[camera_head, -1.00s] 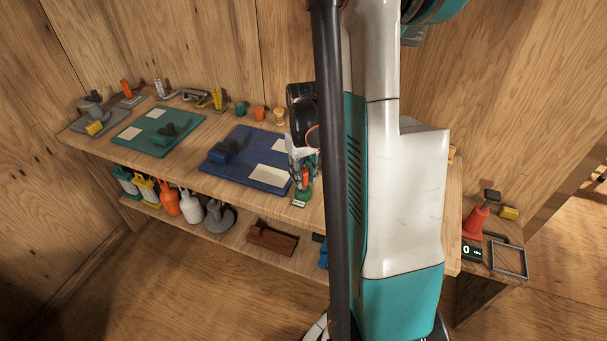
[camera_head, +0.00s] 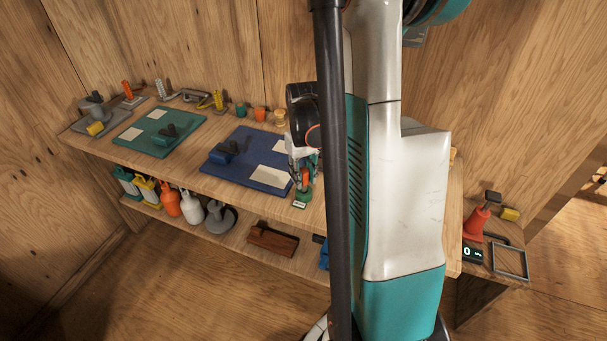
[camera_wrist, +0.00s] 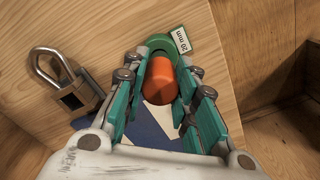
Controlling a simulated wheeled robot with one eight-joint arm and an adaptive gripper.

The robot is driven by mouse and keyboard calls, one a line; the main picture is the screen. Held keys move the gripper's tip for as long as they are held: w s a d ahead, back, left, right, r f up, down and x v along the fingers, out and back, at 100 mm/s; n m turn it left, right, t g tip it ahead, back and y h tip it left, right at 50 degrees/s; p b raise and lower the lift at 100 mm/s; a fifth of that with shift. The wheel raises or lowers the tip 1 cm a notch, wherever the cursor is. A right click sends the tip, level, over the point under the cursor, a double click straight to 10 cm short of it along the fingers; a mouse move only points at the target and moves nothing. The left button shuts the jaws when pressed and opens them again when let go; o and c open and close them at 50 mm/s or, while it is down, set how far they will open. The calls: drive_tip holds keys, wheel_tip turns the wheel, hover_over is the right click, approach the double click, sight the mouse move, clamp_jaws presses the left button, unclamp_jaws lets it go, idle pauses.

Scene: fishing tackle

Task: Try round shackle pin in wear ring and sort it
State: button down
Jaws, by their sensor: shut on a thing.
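My gripper (camera_wrist: 163,68) points down at the bench and its teal fingers are closed on both sides of an orange round pin (camera_wrist: 160,82). The pin also shows in the head view (camera_head: 305,175). A green wear ring (camera_wrist: 155,46) with a white "20 mm" label (camera_wrist: 180,40) lies right at the pin's far end, near the bench's front edge; it shows in the head view (camera_head: 301,197). Whether the pin's tip is inside the ring or only over it, I cannot tell. My gripper is partly hidden by my arm in the head view.
A blue mat (camera_head: 233,168) with white cards lies left of the ring, and a green mat (camera_head: 146,143) farther left. Jugs and bottles (camera_head: 191,206) stand on the lower shelf.

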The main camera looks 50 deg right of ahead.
drive_tip(key=shift+d+f+b, duration=0.1)
drive_tip(key=shift+f+b, duration=0.1)
drive_tip(key=shift+b, duration=0.15)
idle(2.8)
drive_tip(key=shift+r, duration=0.2)
idle(0.8)
drive_tip(key=shift+f, duration=0.2)
idle(1.1)
drive_tip(key=shift+r, duration=0.25)
idle(1.2)
drive_tip(key=shift+r+p, duration=2.45)
drive_tip(key=shift+r, duration=0.9)
